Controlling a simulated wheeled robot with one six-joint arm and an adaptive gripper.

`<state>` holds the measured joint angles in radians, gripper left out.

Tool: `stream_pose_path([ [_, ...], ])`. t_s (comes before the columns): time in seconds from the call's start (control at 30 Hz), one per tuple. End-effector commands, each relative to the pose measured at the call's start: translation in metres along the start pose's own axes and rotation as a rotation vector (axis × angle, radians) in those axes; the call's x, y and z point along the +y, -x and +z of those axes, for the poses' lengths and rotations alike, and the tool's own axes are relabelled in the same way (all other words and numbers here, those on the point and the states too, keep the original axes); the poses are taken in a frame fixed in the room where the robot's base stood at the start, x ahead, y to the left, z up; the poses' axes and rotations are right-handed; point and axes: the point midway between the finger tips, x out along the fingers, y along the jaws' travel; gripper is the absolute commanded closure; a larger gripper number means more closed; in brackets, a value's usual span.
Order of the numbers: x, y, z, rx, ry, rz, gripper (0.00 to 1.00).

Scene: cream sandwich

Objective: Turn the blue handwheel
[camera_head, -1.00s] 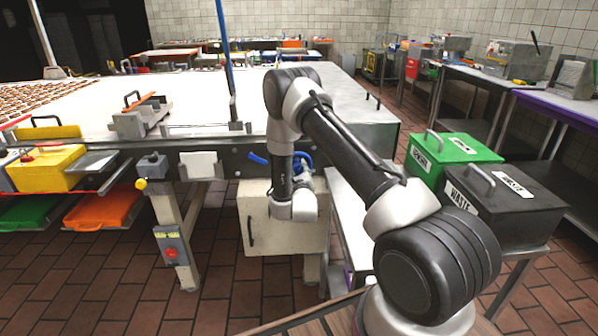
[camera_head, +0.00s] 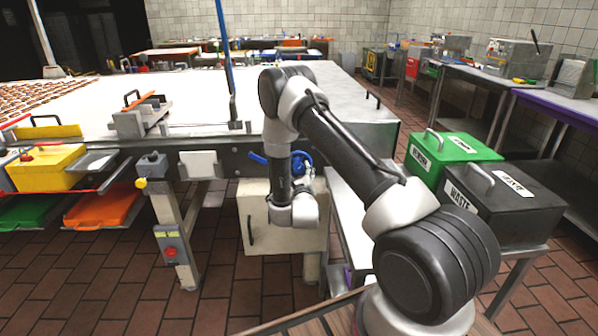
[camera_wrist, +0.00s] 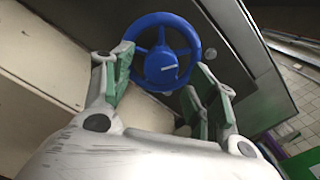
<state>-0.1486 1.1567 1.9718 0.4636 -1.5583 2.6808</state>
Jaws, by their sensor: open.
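The blue handwheel (camera_wrist: 162,65) is a round rim with spokes and a hub bearing a pale mark. In the wrist view it sits top centre, just beyond my open fingertips. My gripper (camera_wrist: 164,82) has its green-padded fingers spread, one at the left of the wheel and one at its lower right. I cannot tell whether either finger touches the rim. In the head view the handwheel (camera_head: 299,160) shows in part behind my arm, on the side of the long table.
A cream cabinet (camera_head: 262,222) stands under the table edge below the wheel. A pale bench (camera_head: 350,225) is to its right. A green bin (camera_head: 462,149) and a black bin (camera_head: 515,205) stand further right. A grey switch box (camera_head: 174,245) is on the table leg.

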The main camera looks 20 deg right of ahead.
Motion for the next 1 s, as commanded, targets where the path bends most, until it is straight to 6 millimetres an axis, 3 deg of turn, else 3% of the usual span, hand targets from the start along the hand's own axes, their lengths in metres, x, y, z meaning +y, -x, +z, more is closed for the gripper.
stream_pose_path([
  [0.2, 0.001, 0.051, -0.001, 0.003, 0.003, 0.005, 0.42],
  [0.43, 0.001, 0.085, -0.001, 0.003, 0.002, 0.003, 0.42],
  [0.83, -0.001, 0.091, -0.001, 0.002, 0.001, 0.0, 0.42],
  [0.93, -0.01, 0.081, 0.002, -0.006, 0.0, -0.024, 0.42],
  [1.0, -0.009, 0.079, 0.002, -0.006, 0.097, -0.022, 0.42],
])
